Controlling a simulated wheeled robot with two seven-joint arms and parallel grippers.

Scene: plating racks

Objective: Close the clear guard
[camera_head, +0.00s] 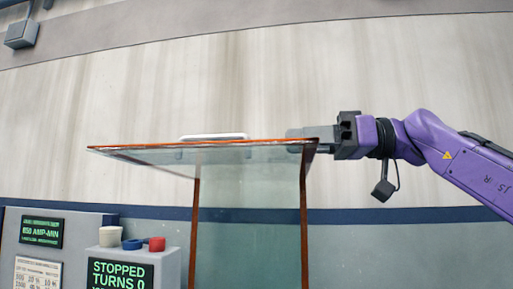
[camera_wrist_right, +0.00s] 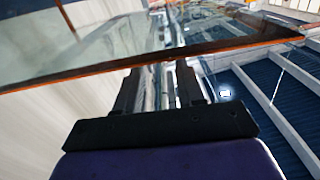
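The clear guard (camera_head: 245,200) is a see-through box-like cover with orange edges. Its top panel (camera_head: 150,155) juts out to the left, roughly level, above its upright part. A white bar like a handle (camera_head: 213,137) shows along the top panel's far edge. My right gripper (camera_head: 290,133) is at the guard's upper right corner, its fingers overlapping the panel's edge in the picture. In the right wrist view the guard's orange edge (camera_wrist_right: 60,77) crosses near the fingertips (camera_wrist_right: 158,68). A gap shows between the fingers; whether they touch the guard is unclear. My left gripper is out of view.
A grey control box (camera_head: 165,262) with a green-lettered screen reading STOPPED TURNS 0 stands at the lower left. A second display panel (camera_head: 42,230) stands further left.

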